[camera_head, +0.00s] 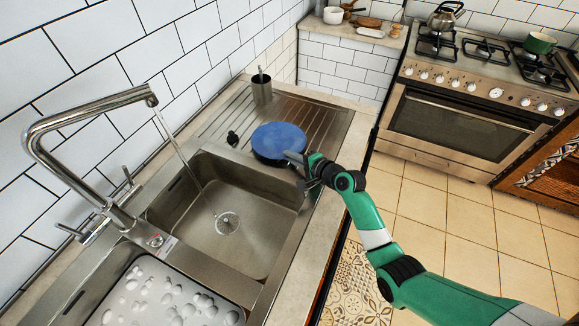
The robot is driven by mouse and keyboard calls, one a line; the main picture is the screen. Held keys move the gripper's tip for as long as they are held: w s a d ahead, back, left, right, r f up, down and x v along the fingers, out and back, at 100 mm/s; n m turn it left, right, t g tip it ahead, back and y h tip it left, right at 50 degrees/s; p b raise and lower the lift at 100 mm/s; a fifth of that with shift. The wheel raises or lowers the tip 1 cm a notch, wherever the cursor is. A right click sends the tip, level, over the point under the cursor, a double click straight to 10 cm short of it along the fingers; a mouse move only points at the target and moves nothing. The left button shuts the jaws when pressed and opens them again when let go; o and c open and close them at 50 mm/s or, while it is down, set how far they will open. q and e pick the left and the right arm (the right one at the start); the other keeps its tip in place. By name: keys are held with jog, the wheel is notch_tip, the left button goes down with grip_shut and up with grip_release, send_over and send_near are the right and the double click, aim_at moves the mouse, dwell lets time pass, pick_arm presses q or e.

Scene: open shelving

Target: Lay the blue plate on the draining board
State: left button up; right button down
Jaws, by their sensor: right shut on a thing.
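The green arm comes in from the lower right. My left gripper is not in view.
An empty sink basin (250,241) with a running tap (92,118) lies nearer, beside a basin of foamy water (160,297). A dark cup (262,88) stands at the board's back corner. A small black item (232,138) lies left of the plate. The board's right part is clear.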

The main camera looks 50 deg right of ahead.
aim_at(295, 150)
jog(key=d+b, duration=0.1)
jog(key=d, duration=0.2)
jog(key=shift+w+f+b, duration=0.15)
jog(key=shift+w+b, duration=0.2)
jog(key=shift+w, duration=0.05)
jog(key=shift+w+d+b, duration=0.2)
jog(key=shift+d+b, duration=0.1)
jog(key=shift+d, duration=0.35)
jog(key=shift+r, duration=0.2)
jog(key=c, duration=0.9)
grip_release()
jog(key=shift+c, duration=0.2)
jog(key=shift+f, duration=0.1)
jog(key=shift+f, duration=0.1)
jog(key=shift+s, duration=0.1)
